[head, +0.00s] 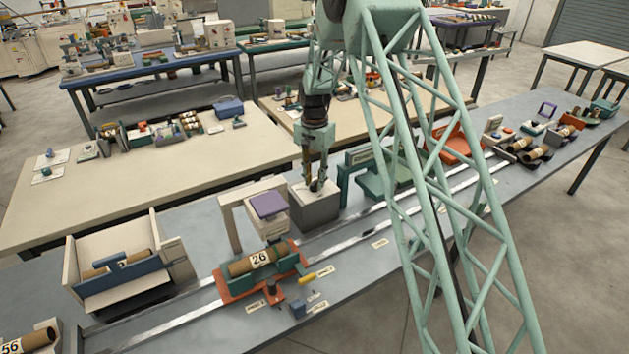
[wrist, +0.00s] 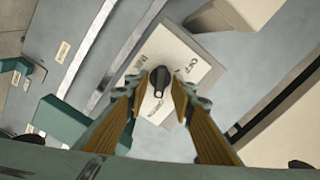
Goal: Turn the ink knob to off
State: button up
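The ink knob (wrist: 160,80) is a small dark knob on the pale top plate of a grey box (head: 315,208). In the wrist view, the word OFF is printed on the plate (wrist: 182,52) to the upper right of the knob. Other printed words lie to its left and below, too blurred to read surely. The knob's exact pointing is hard to tell. My gripper (wrist: 160,88) points down over the plate, its two fingers on either side of the knob with small gaps showing. In the head view, my gripper (head: 316,186) is just at the box top and hides the knob.
A cream stand with a purple pad (head: 268,204) is close left of the box. A green machine (head: 385,178) stands close right. Metal rails (head: 340,236) run in front, with an orange carriage (head: 240,286) holding a tube marked 26.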

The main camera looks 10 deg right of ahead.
jog(key=shift+c, duration=0.5)
grip_shut()
jog(key=shift+n, duration=0.4)
jog(key=n+b, duration=0.2)
jog(key=n, duration=0.3)
jog(key=n+b, duration=0.1)
jog(key=n, duration=0.5)
jog(key=shift+a, duration=0.1)
dwell(0.4)
jog(key=shift+o, duration=0.5)
grip_release()
